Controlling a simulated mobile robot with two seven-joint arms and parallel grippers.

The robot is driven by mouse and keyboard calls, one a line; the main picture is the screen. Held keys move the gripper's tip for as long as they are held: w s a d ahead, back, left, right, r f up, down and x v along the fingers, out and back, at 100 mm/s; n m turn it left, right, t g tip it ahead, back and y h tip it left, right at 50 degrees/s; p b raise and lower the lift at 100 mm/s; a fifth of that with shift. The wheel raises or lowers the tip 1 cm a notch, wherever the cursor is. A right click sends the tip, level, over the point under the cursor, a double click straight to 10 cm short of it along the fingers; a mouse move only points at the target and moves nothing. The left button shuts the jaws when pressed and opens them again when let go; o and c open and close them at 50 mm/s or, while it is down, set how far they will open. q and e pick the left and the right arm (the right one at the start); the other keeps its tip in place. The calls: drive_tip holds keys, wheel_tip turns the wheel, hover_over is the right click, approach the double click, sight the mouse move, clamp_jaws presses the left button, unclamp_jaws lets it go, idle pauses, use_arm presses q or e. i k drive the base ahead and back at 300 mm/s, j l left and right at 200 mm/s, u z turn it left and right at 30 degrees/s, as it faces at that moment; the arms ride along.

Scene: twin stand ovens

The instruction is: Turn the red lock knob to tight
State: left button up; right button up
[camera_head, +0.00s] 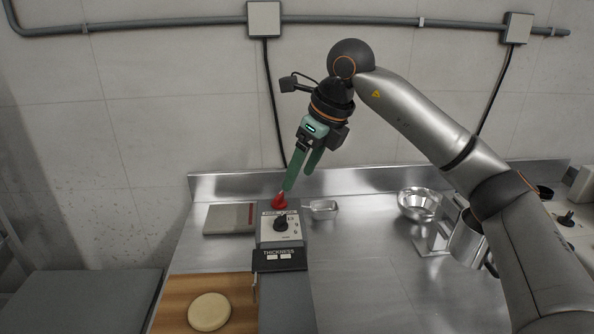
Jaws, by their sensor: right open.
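The red lock knob (280,202) sits on top of the grey machine (265,233) at its back edge. Below it on the sloped face is a black knob (281,222), and lower down a black plate reads "THICKNESS" (279,253). My right gripper (300,182) comes down from above with green fingers. It is open, with its left fingertip just above or at the red knob and the other fingertip to the right. I cannot tell whether the fingertip touches the knob. My left gripper is not in view.
A round pale dough disc (209,311) lies on a wooden board (178,290) at front left. A flat grey box (228,219) is left of the machine. A small metal tray (323,210), a steel bowl (419,203) and a metal jug (467,240) stand to the right. The steel counter (365,285) is bare at front centre.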

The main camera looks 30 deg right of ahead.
sight(278, 202)
drive_tip(key=k+j, duration=0.75)
drive_tip(key=k, duration=0.1)
